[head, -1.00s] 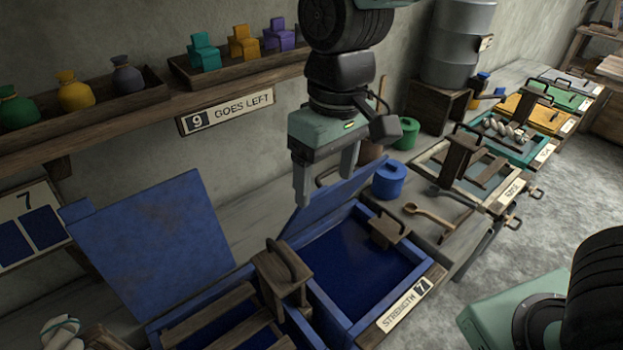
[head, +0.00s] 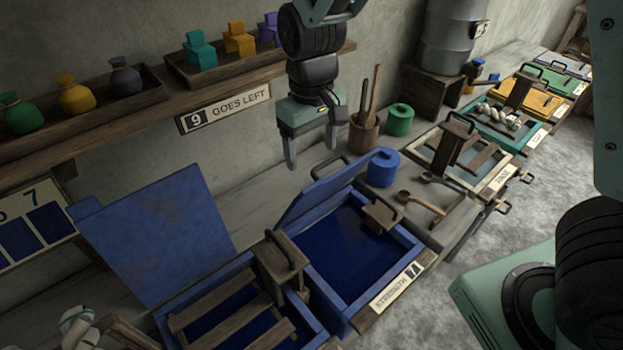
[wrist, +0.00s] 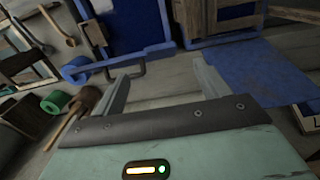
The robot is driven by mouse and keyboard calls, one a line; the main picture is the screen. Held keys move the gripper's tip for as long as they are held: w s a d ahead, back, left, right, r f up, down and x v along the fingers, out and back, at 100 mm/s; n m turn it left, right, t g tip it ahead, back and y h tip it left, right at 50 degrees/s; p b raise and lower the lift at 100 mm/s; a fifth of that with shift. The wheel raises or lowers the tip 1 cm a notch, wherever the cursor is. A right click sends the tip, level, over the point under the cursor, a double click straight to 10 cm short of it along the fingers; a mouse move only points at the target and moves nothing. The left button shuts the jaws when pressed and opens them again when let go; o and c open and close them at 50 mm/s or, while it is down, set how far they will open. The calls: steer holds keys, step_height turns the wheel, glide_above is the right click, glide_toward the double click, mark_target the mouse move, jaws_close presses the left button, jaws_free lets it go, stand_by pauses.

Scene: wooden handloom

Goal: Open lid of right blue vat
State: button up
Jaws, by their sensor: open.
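The right blue vat (head: 407,235) stands open, with dark blue liquid inside and a label reading STRENGTH 7. Its blue lid (head: 322,195) is raised and tilted up at the back edge, with a dark handle (head: 327,167) at its far side. The lid's blue edge also shows in the wrist view (wrist: 150,49), beyond the fingers. My gripper (head: 312,155) is open and empty, pointing down behind the raised lid near the wall. I see no contact between fingers and handle.
The left blue vat (head: 318,328) also has its lid (head: 150,235) raised. A blue pot (head: 383,168), green pot (head: 399,120) and wooden tool cup (head: 363,133) stand right of my gripper. A shelf (head: 110,125) runs along the wall.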

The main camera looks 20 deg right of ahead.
step_height(320, 180, down, 10)
steer(key=shift+f+p, duration=0.15)
steer(key=shift+p, duration=0.75)
steer(key=c, duration=1.3)
steer(key=shift+w+a+r, duration=0.1)
steer(key=shift+w+r, duration=0.1)
steer(key=shift+w, duration=0.1)
steer(key=shift+c, duration=0.4)
steer(key=w+a+r, duration=0.1)
steer(key=w, duration=0.3)
steer(key=w+a+r+p, duration=0.1)
steer(key=w+a, duration=0.1)
steer(key=w, duration=0.1)
steer(key=w+a+r, duration=0.1)
steer(key=w+a, duration=0.1)
steer(key=w, duration=0.2)
steer(key=shift+w, duration=0.35)
steer(key=o, duration=1.4)
steer(key=shift+d, duration=0.1)
